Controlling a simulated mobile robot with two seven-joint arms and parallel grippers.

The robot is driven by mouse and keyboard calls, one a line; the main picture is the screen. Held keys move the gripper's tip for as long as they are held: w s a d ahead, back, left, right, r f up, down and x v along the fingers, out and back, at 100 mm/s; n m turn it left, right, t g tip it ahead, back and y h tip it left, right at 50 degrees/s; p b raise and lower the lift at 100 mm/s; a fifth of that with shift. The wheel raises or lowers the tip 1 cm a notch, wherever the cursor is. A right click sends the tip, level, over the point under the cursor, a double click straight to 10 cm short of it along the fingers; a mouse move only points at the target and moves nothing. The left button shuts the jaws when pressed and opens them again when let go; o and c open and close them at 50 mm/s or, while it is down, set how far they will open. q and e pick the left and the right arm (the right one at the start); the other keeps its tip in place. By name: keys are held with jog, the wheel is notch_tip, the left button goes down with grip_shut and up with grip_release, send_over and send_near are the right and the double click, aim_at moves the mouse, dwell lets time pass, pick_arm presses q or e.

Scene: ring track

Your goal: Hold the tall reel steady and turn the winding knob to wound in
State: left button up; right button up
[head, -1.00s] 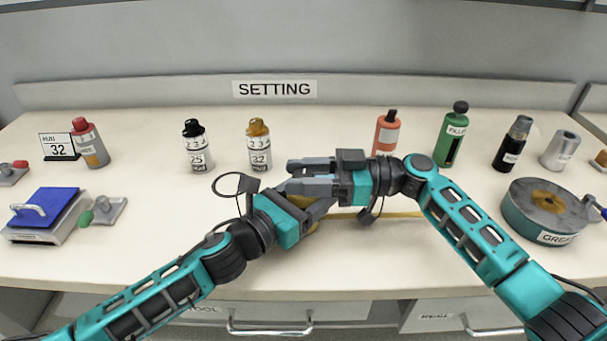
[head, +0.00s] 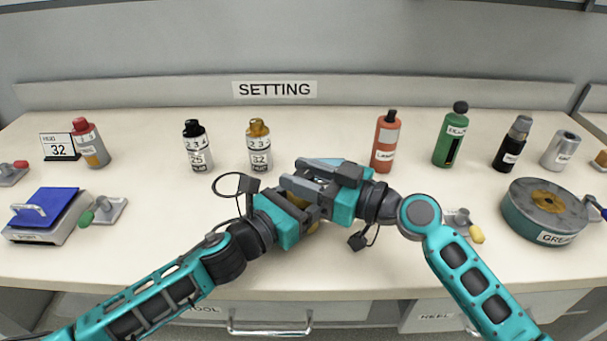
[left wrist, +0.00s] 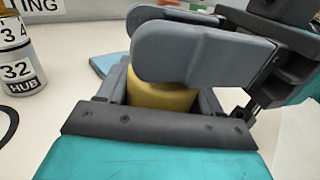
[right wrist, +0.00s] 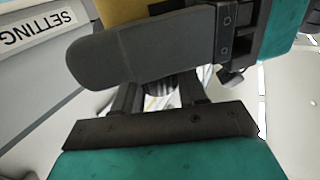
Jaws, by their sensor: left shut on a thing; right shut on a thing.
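The tall reel is a yellow body (left wrist: 160,90) between my left gripper's fingers in the left wrist view. In the head view only a sliver of it (head: 313,227) shows below the grippers. A yellow part of it also shows at the top of the right wrist view (right wrist: 120,10). My left gripper (head: 296,205) is shut on the reel. My right gripper (head: 308,178) is shut right above it, its fingers crossing over the reel's top. The winding knob is hidden by the right fingers, so its position cannot be read.
Behind the grippers stand two numbered bottles (head: 196,150) (head: 259,150), an orange bottle (head: 384,145) and a green bottle (head: 449,140). A round grease tin (head: 515,215) is at right, a blue-topped block (head: 50,207) at left. A small yellow-tipped fixture (head: 476,235) lies beside my right arm.

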jog(key=shift+a+f+m+t+h, duration=0.1)
jog(key=shift+f+m+t+h, duration=0.1)
jog(key=shift+m+t+h, duration=1.5)
jog(key=shift+t, duration=0.3)
jog(key=o, duration=1)
jog(key=shift+r, duration=0.1)
jog(key=shift+c, duration=0.2)
jog(key=v, duration=1.2)
